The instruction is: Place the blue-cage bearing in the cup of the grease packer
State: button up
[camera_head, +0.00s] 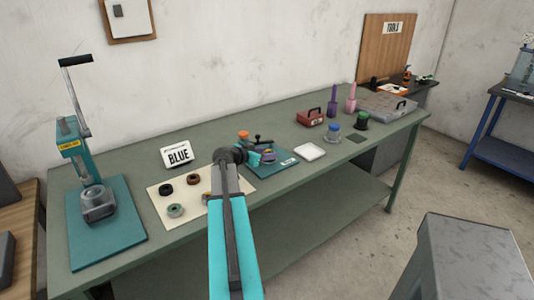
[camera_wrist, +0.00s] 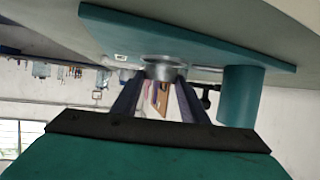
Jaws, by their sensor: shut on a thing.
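My gripper (camera_head: 266,154) is at the small teal base of the grease packer (camera_head: 284,169), in the middle of the table. In the wrist view, the two dark fingers (camera_wrist: 160,88) flank a silver ring (camera_wrist: 165,66). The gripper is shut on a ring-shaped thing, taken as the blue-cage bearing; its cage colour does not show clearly. The packer's teal base plate (camera_wrist: 200,35) and teal post (camera_wrist: 240,97) show beside the ring. I cannot make out the cup apart from the ring, nor whether the bearing touches it.
A cream mat (camera_head: 160,211) holds several other rings, left of my arm. A "BLUE" sign (camera_head: 177,154) stands behind it. A white dish (camera_head: 309,151), a blue-lidded jar (camera_head: 333,132) and a red box (camera_head: 311,117) are to the right. A teal press (camera_head: 75,150) stands far left.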

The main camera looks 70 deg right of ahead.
jog(key=shift+f, duration=0.4)
jog(key=shift+f, duration=0.1)
jog(key=o, duration=1.2)
jog(key=b+v, duration=0.2)
jog(key=v, duration=1)
jog(key=shift+b, duration=0.3)
